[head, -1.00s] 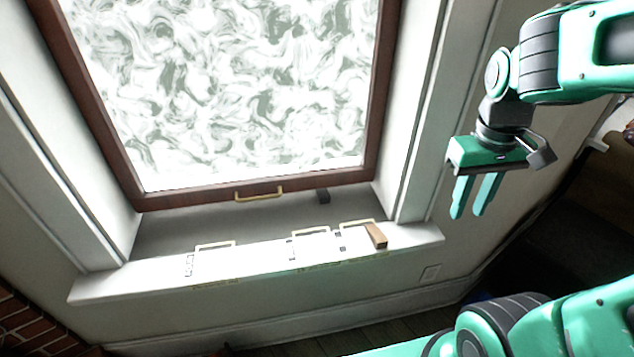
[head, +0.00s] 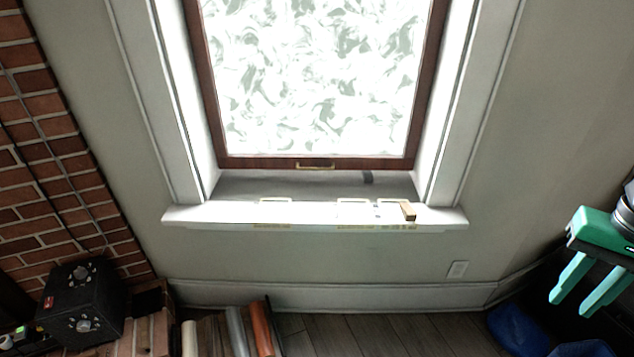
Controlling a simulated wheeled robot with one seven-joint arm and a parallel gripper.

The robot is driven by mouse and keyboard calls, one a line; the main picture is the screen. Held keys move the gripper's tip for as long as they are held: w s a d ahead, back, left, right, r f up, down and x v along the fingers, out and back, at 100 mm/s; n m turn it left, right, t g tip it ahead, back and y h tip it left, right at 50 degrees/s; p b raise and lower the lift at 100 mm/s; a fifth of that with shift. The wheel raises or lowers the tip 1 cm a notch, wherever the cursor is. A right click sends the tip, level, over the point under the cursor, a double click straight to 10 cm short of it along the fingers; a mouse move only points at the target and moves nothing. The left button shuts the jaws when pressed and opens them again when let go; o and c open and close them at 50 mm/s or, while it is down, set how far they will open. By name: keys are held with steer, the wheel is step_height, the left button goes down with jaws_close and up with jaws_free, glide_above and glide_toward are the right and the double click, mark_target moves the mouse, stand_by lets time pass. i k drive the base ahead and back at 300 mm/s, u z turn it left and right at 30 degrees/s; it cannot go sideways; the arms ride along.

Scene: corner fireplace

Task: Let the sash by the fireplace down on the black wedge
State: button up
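The sash (head: 262,163) has a brown wooden frame around patterned frosted glass, with a brass handle (head: 316,165) on its bottom rail. A grey strip shows between that rail and the white sill. My gripper (head: 578,306) is at the right edge of the head view, well away from the sash, fingers apart and empty.
The white sill (head: 185,215) carries several pale-yellow outlines and small marks. A brick fireplace wall (head: 60,150) is at left, with a black box (head: 82,300) below. Rolls (head: 262,328) stand on the floor in front. A blue object (head: 518,330) lies lower right.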

mark_target(193, 10)
steer(key=u, duration=0.05)
steer(key=k, duration=0.3)
steer(key=z, duration=0.4)
steer(key=i, duration=0.95)
steer(key=u, duration=0.55)
steer(key=i, duration=0.65)
steer(key=u, duration=0.6)
